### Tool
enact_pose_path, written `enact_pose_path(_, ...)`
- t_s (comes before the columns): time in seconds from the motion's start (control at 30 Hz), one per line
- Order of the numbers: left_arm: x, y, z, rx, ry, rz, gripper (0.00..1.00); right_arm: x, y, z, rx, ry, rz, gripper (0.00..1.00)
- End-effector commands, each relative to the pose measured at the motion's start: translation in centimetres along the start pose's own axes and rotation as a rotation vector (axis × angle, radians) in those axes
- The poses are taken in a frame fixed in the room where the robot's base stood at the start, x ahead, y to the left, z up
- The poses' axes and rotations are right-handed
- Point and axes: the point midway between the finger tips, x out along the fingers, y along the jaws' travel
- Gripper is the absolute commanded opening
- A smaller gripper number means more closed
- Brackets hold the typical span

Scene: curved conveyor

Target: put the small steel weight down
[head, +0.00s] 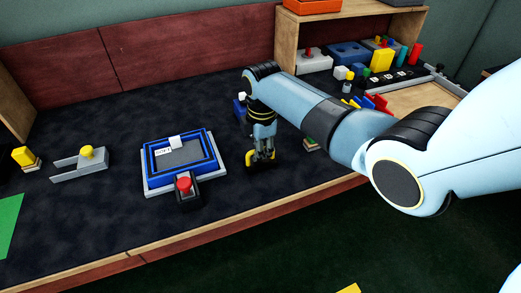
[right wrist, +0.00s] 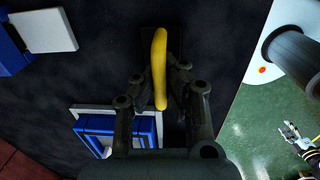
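My right gripper (head: 262,158) points down over the dark mat, to the right of the blue-framed tray. In the right wrist view its two fingers (right wrist: 160,75) close in from both sides on a curved yellow handle (right wrist: 160,60). The handle belongs to a dark block, which I take to be the small steel weight (head: 257,167). The block looks very low over the mat; I cannot tell whether it touches. The fingers hide part of it. What seems to be my left gripper (right wrist: 291,132) shows small over the green floor; its fingers are unclear.
The blue-framed tray (head: 147,168) on a white base has a red button (head: 184,185) in front. A grey fixture with a yellow knob (head: 87,153) stands further left. A blue-and-white block (head: 240,106) is behind my gripper. Bare mat lies between tray and gripper.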

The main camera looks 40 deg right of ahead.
Motion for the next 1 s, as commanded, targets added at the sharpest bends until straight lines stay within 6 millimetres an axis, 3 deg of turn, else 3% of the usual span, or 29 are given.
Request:
enact_pose_path(0.03, 0.1, 0.0, 0.0, 0.0, 0.0, 0.0, 0.4, 0.1, 0.0, 0.0, 0.0, 0.0, 0.0, 0.01)
enact_pose_path(0.23, 0.0, 0.0, 0.0, 0.0, 0.0, 0.0, 0.4, 0.1, 0.0, 0.0, 0.0, 0.0, 0.0, 0.28)
enact_pose_path(0.57, -0.1, 0.0, 0.0, 0.0, 0.0, 0.0, 0.4, -0.3, 0.0, 0.0, 0.0, 0.0, 0.0, 0.29)
enact_pose_path(0.67, -0.5, -0.1, 0.0, 0.0, 0.0, 0.0, 0.4, -1.5, 0.1, 0.0, 0.0, 0.0, 0.002, 0.29)
enact_pose_path(1.0, -1.7, -0.1, -0.2, 0.0, 0.0, 0.0, 0.4, -8.9, 0.1, 0.0, -0.001, 0.001, 0.003, 0.29)
